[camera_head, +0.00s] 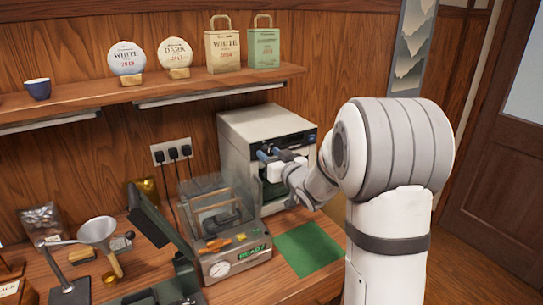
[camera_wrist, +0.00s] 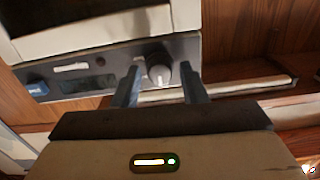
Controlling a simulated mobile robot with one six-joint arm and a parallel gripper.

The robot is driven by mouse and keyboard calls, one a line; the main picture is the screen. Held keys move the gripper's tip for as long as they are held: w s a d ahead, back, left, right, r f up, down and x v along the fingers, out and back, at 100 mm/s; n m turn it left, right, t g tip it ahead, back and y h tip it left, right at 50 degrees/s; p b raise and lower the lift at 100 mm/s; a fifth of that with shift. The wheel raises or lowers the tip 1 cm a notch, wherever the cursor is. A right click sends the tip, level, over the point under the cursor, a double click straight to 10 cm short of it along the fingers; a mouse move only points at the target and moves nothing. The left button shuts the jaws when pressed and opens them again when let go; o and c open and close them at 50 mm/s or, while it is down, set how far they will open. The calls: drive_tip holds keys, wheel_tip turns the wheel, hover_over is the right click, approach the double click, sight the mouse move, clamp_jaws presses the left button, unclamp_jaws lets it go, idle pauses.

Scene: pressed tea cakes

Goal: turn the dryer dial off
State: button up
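The dryer (camera_head: 245,122) is a pale box with a dark front panel, standing against the wood wall at the back of the counter. In the wrist view its panel (camera_wrist: 110,75) runs across the upper part, and the dial (camera_wrist: 158,66) is a dark round knob with a light mark, near the panel's right end. My gripper (camera_wrist: 160,70) is open, with one finger to each side of the dial in the picture. I cannot tell whether the fingers touch it. In the head view my gripper (camera_head: 272,154) is at the dryer's front, and the dial is hidden.
A clear-walled machine with a green display (camera_head: 253,252) stands in front of the dryer, left of a green mat (camera_head: 308,248). A shelf (camera_head: 200,88) with tea cakes and bags runs above. A blue button (camera_wrist: 37,87) is on the panel.

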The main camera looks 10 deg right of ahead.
drive_tip(key=c, duration=0.7)
drive_tip(key=shift+f+b, duration=0.1)
drive_tip(key=shift+b, duration=0.3)
drive_tip(key=shift+f+b, duration=0.1)
drive_tip(key=shift+b, duration=0.3)
drive_tip(key=shift+n+b, duration=0.45)
drive_tip(key=shift+n, duration=0.05)
drive_tip(key=shift+r, duration=0.2)
drive_tip(key=o, duration=1)
drive_tip(key=shift+c, duration=0.2)
drive_tip(key=b+v, duration=0.1)
drive_tip(key=v, duration=0.6)
drive_tip(key=shift+s+d, duration=0.15)
drive_tip(key=shift+s, duration=0.2)
